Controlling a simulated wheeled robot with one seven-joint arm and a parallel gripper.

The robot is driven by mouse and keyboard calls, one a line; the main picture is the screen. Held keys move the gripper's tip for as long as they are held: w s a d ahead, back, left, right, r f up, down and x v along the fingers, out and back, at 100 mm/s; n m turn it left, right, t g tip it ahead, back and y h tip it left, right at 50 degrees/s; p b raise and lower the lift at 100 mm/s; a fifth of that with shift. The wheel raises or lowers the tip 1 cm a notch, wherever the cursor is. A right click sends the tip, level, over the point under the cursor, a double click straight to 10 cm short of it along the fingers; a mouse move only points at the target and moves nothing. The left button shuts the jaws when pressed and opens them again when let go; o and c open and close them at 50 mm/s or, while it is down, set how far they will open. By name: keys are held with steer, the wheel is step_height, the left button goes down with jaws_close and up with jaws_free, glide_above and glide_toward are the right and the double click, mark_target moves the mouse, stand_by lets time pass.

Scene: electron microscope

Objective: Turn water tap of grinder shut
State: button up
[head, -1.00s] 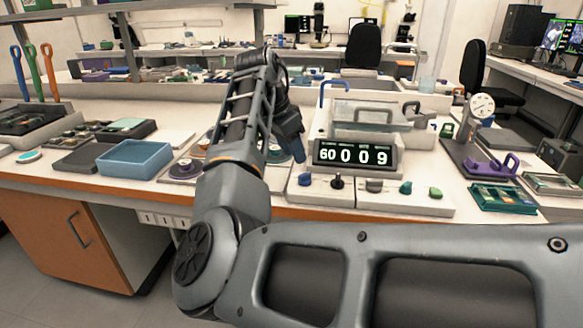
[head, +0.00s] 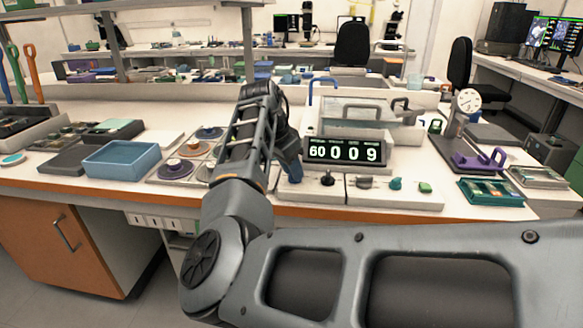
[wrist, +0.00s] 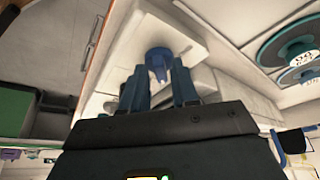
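The grinder (head: 352,115) stands on the bench, with a display (head: 347,150) reading 60 0 0 9 and a curved blue pipe (head: 323,82) at its back. A row of small knobs lies along its front, including a black one (head: 327,179) and a teal one (head: 395,183). My gripper (head: 293,178) points down at the front left of this row. In the wrist view, a round blue knob (wrist: 158,55) sits just ahead of and between the tips of my gripper (wrist: 159,75). The fingers are apart; contact with the knob cannot be told.
A blue tray (head: 128,160) and round discs (head: 175,169) lie left of my arm. A dial gauge stand (head: 467,102) and a green tray (head: 490,191) stand right of the grinder. My arm covers the bench just left of the display.

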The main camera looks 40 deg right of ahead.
jaws_close()
